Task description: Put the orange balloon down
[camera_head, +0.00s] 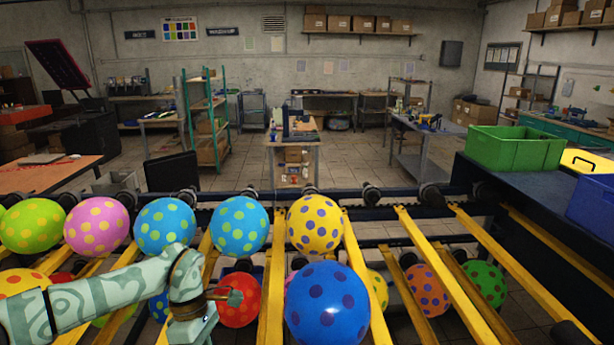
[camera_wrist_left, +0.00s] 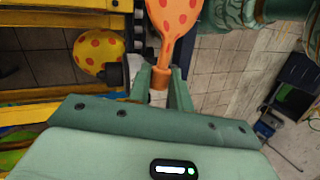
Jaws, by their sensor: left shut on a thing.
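In the left wrist view, my left gripper (camera_wrist_left: 160,78) is shut on the neck of the orange balloon (camera_wrist_left: 173,20). The balloon has red-orange dots, and its neck sits between the two green fingers. Its round body runs out of the top of that view. In the head view my left arm reaches in from the left over the yellow rails. I cannot make out the fingertips or the held balloon there. My right gripper is not in view.
Yellow sloping rails (camera_head: 473,272) hold several dotted balloons, among them a blue one (camera_head: 327,302), a yellow one (camera_head: 316,224) and a red one (camera_head: 239,299). Green (camera_head: 515,149) and blue (camera_head: 592,208) crates stand at the right. Several rails right of centre look bare.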

